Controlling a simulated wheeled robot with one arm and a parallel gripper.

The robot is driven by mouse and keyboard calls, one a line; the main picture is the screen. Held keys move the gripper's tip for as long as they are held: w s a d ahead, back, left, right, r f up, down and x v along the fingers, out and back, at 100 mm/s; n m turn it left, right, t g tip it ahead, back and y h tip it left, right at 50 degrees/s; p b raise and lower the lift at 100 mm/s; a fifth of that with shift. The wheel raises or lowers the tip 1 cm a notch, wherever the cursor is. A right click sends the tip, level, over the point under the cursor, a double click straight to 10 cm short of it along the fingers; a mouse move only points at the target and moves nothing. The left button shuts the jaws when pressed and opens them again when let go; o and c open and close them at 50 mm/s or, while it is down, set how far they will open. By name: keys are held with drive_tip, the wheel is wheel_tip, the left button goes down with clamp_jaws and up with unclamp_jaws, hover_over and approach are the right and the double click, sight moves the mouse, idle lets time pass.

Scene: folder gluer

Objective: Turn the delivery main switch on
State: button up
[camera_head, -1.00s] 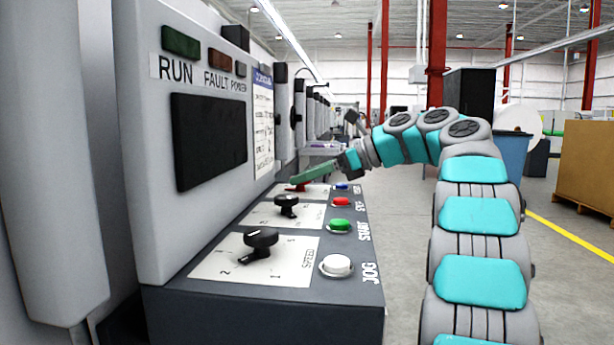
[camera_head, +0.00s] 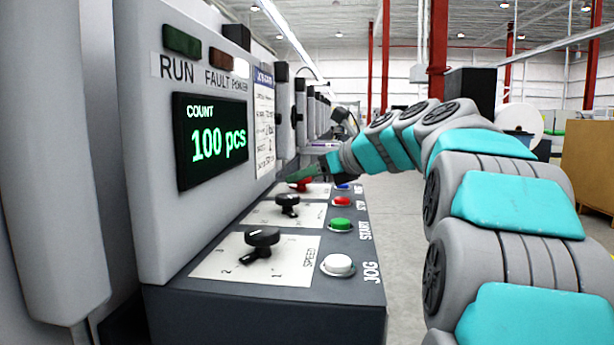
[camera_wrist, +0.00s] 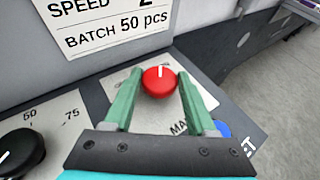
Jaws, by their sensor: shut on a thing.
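The red main switch knob (camera_wrist: 160,83) sits on a white plate marked with text starting "MA" in the wrist view, with its white pointer line toward the top of the picture. My gripper (camera_wrist: 159,75) has its two green fingers on either side of the knob, shut on it. In the head view the red knob (camera_head: 304,185) shows partly below my fingers at the far end of the control panel (camera_head: 300,298). The display (camera_head: 210,140) is lit with "COUNT 100 pcs", and the POWER lamp (camera_head: 241,68) glows white.
Nearer on the panel are two black knobs (camera_head: 262,240) (camera_head: 288,204) and white JOG (camera_head: 338,265), green START (camera_head: 340,224) and red STOP (camera_head: 343,202) buttons. A blue button (camera_wrist: 223,129) lies close to my right finger. Open floor lies right of the machine.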

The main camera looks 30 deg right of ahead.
drive_tip(key=shift+a+r+m+t+h, duration=0.15)
drive_tip(key=shift+m+t+h, duration=0.25)
drive_tip(key=shift+m+h, duration=0.5)
drive_tip(key=o, duration=1.3)
drive_tip(key=shift+o, duration=0.2)
drive_tip(key=v, duration=0.7)
drive_tip(key=shift+s+r, duration=0.1)
drive_tip(key=shift+s, duration=0.25)
drive_tip(key=shift+s, duration=0.15)
